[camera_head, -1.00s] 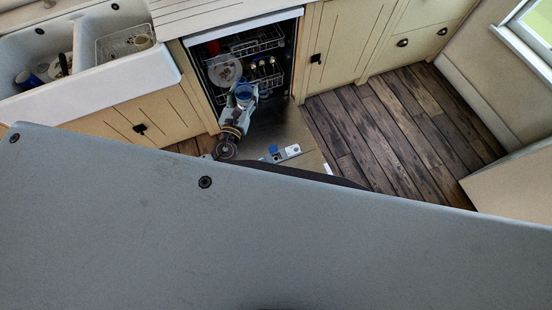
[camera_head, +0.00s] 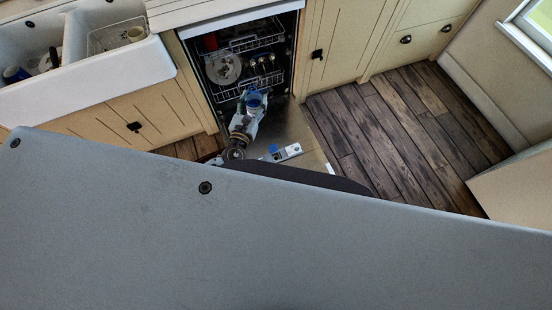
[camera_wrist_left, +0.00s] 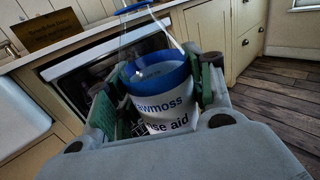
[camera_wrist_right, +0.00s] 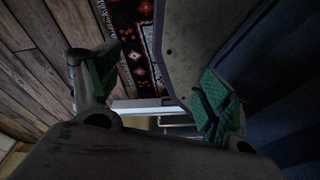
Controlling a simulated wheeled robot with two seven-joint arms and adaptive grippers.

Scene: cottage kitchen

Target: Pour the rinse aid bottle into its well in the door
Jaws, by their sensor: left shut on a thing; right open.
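The rinse aid bottle (camera_wrist_left: 168,112) is white with dark lettering and a blue top, and leans slightly in the left wrist view. My left gripper (camera_wrist_left: 160,75) is shut on it, a finger on each side. In the head view the bottle (camera_head: 254,102) shows as a blue rim in my left gripper, over the lowered dishwasher door (camera_head: 297,122). A pale dispenser panel with a blue part (camera_head: 288,152) lies on the door, nearer than the bottle and to its right. The well's opening is too small to make out. My right gripper (camera_wrist_right: 155,88) is open and empty.
The dishwasher racks (camera_head: 262,82) hold a plate (camera_head: 223,68) and other dishes. A white sink (camera_head: 100,72) is at left. Wooden floor (camera_head: 390,130) is clear at right. A grey surface fills the near part of the head view. A patterned rug (camera_wrist_right: 140,45) shows in the right wrist view.

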